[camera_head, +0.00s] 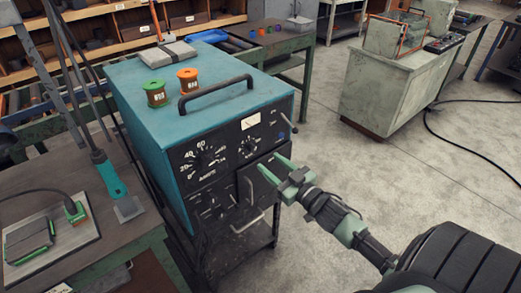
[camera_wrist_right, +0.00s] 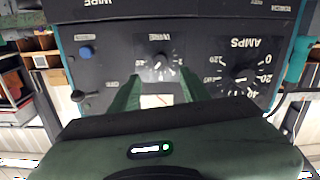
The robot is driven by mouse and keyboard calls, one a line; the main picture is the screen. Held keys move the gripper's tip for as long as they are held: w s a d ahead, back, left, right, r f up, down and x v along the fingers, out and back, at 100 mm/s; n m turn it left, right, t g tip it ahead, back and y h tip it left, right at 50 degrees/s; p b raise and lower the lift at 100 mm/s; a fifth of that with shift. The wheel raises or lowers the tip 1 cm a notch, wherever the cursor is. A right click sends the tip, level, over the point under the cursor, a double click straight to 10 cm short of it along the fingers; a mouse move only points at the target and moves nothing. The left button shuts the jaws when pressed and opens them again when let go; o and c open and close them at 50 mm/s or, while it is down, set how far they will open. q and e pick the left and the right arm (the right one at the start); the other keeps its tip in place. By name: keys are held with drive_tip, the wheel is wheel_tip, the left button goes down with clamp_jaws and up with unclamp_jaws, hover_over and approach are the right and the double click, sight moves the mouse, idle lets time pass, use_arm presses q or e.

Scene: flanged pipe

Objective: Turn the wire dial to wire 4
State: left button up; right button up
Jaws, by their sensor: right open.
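The teal welding machine (camera_head: 190,100) stands left of centre with its black control panel facing me. A small dial (camera_head: 248,147), which I take as the wire dial, sits right of the large AMPS dial (camera_head: 203,160). It also shows upside down in the right wrist view (camera_wrist_right: 159,68); its setting is too small to read. My right gripper (camera_head: 271,168) is open and empty, its two green fingers pointing at the panel. In the wrist view the dial appears just beyond and between the fingertips (camera_wrist_right: 158,82); contact cannot be seen. My left gripper is not in view.
A green spool (camera_head: 156,94), an orange spool (camera_head: 188,84) and a black handle (camera_head: 216,94) are on the machine's top. A left bench (camera_head: 60,205) holds a teal-handled tool (camera_head: 110,180). A grey cabinet (camera_head: 390,95) stands behind right; floor between is clear.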

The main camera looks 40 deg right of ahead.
sight(254, 150)
drive_tip(key=w, duration=0.5)
drive_tip(key=w+p, duration=0.1)
drive_tip(key=w, duration=0.1)
drive_tip(key=shift+w+a+f, duration=0.15)
drive_tip(key=shift+w+a, duration=0.05)
drive_tip(key=shift+a, duration=0.15)
clamp_jaws()
